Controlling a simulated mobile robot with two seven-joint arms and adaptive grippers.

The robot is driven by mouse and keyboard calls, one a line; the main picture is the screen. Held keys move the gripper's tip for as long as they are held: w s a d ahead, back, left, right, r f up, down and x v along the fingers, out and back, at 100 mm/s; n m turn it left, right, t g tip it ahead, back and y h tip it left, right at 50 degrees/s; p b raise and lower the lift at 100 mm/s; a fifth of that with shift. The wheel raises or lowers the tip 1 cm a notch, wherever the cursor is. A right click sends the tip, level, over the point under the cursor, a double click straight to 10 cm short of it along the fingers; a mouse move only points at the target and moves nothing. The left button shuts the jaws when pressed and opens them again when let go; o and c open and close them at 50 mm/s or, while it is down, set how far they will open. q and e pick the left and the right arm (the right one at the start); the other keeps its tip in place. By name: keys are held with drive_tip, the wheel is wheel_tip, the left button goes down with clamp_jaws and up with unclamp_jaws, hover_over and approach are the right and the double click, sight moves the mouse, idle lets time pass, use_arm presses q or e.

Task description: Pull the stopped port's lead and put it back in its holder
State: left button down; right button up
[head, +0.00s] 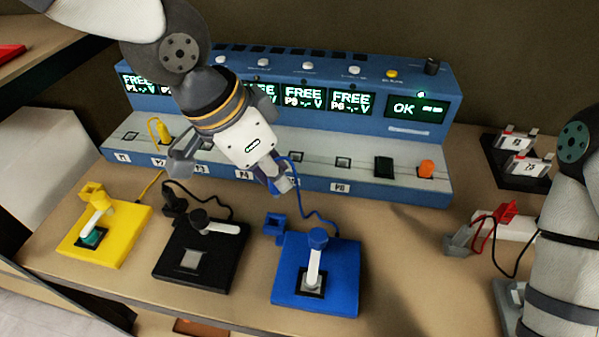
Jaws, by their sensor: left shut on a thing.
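My left gripper (277,181) reaches down over the port row, its fingers closed on the blue lead's plug (286,184). The plug is held just in front of the ports, near the P4 and P5 labels. Its blue cable (312,212) runs to the blue block (335,285), which has a small blue holder (277,228) at its back left corner. The displays (303,95) I can read show FREE; my arm hides some of them.
A yellow plug (161,131) sits in a left port; its cable leads to the yellow block (120,245). A black block (200,255) lies between the yellow and blue ones. An orange knob (426,168) is on the right of the console (330,185). A red clip (505,212) with leads lies right.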

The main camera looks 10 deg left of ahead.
use_arm(q)
drive_tip(key=shift+a, duration=0.4)
drive_tip(key=shift+f, duration=0.1)
drive_tip(key=shift+f, duration=2.95)
drive_tip(key=shift+f, duration=1.2)
drive_tip(key=c, duration=1.5)
unclamp_jaws()
drive_tip(key=shift+o, duration=0.2)
